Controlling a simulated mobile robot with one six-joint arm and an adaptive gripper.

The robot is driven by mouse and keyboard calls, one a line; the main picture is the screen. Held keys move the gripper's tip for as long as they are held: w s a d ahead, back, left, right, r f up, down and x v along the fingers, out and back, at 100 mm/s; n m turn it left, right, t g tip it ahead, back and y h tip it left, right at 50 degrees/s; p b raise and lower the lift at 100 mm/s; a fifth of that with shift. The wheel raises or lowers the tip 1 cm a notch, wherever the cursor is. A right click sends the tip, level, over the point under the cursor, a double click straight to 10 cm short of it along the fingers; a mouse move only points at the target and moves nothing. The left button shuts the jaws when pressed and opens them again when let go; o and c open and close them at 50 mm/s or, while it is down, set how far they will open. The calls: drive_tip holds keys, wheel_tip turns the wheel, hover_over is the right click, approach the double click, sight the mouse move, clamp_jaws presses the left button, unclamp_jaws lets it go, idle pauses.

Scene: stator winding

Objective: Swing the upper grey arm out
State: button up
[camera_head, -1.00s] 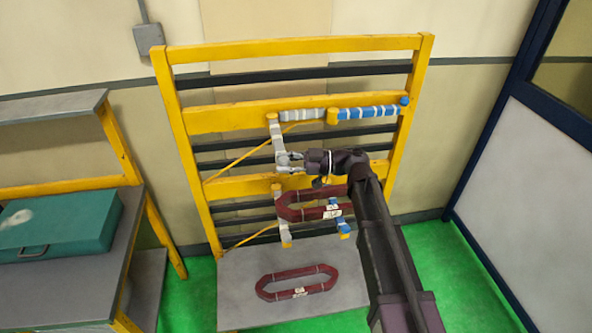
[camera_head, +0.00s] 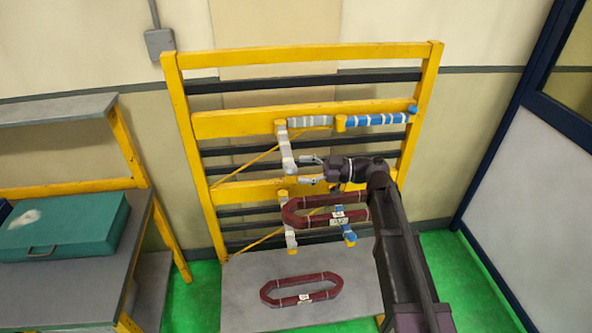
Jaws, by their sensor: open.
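The upper grey arm (camera_head: 287,150) has white bands. It runs left from a yellow joint (camera_head: 340,123) on the yellow rack, then bends at a yellow elbow and hangs down. The upper blue arm (camera_head: 375,119) extends right from the same joint. My gripper (camera_head: 308,170) is open just right of the hanging part's lower end. Its two fingers point left, one above the other, and nothing shows between them. Whether a fingertip touches the grey arm I cannot tell.
A dark red coil (camera_head: 315,211) hangs on the lower grey arm (camera_head: 286,215) and lower blue arm (camera_head: 346,233), below my gripper. Another red coil (camera_head: 301,289) lies on a grey table (camera_head: 245,272). A teal case (camera_head: 65,225) sits on the left bench.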

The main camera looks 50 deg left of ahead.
drive_tip(key=v, duration=0.9)
idle(0.4)
